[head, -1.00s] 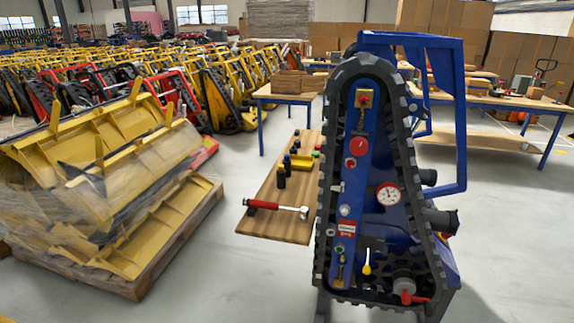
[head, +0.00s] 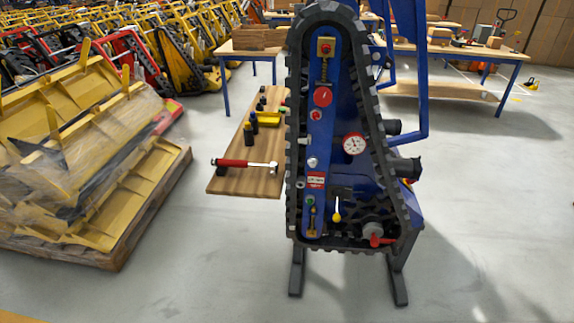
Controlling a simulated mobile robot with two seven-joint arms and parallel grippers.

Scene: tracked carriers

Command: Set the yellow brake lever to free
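The yellow brake lever (head: 337,211) is on the lower middle of the blue tracked carrier (head: 330,140), which stands upright on end with its black track around it. The lever hangs down from a dark mount, with a yellow knob at its lower end. Any label at the lever is too small to read. Neither of my grippers is in the head view.
A red-handled valve (head: 376,234) sits right of the lever. A wooden board (head: 225,180) with a red-handled tool (head: 245,164) and bottles is left of the carrier. A pallet of yellow parts (head: 120,250) stands further left. The floor in front is clear.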

